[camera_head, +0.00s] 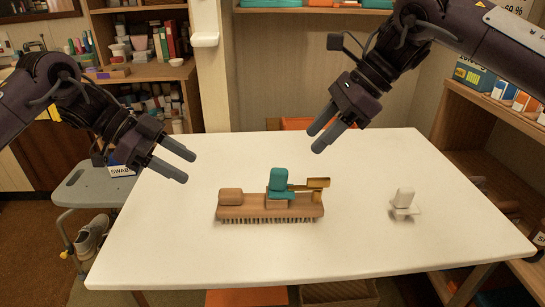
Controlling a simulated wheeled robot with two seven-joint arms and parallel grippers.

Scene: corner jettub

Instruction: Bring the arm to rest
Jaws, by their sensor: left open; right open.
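My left gripper (178,160) is open and empty above the left edge of the white table (360,250). My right gripper (320,136) is open and empty above the table's far part, behind the brush. A wooden brush (240,211) with dark bristles pointing down stands in the middle of the table. Neither gripper touches these things. A small white piece (404,203) stands alone on the right side of the table.
A grey stool (85,185) stands left of the table, with a shoe (92,236) beneath it. Shelves with books and small goods (160,70) are at the back left. More shelves (480,110) line the right side. The table's front and right areas are mostly clear.

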